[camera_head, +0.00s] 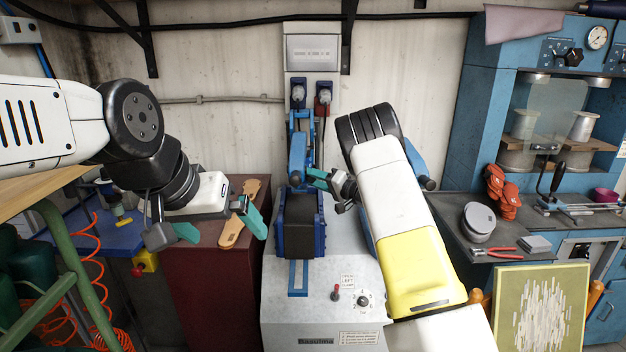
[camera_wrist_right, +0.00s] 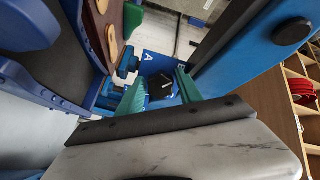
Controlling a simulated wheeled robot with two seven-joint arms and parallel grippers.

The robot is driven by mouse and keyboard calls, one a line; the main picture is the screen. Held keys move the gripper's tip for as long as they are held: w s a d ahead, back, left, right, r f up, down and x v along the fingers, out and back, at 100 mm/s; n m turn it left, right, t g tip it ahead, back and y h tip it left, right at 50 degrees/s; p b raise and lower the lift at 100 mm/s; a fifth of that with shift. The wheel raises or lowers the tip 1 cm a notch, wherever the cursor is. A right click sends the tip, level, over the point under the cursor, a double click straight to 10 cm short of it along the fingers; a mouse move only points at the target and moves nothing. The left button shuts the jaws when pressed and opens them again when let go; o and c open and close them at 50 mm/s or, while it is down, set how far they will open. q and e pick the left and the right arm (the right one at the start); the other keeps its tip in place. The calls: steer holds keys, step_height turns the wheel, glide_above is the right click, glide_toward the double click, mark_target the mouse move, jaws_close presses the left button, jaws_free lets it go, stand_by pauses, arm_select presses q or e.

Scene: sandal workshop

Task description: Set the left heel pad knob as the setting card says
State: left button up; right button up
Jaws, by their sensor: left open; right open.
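In the right wrist view, a black knob (camera_wrist_right: 160,87) with a pale pointer mark sits on a blue plate (camera_wrist_right: 150,66) bearing a white letter A. My right gripper (camera_wrist_right: 158,92) is open, its teal fingers on either side of the knob; I cannot tell whether they touch it. In the head view my right gripper (camera_head: 322,182) is beside the blue press, and this knob cannot be made out there. A small white card (camera_head: 347,279) on the press front reads LEFT; its other lines are too small. My left gripper (camera_head: 218,226) is open and empty.
A brown sole (camera_head: 232,231) lies on the dark red cabinet (camera_head: 200,285) near my left gripper. Blue press parts crowd my right gripper.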

steer(key=shift+c, duration=0.2)
jaws_close()
steer(key=shift+m, duration=0.3)
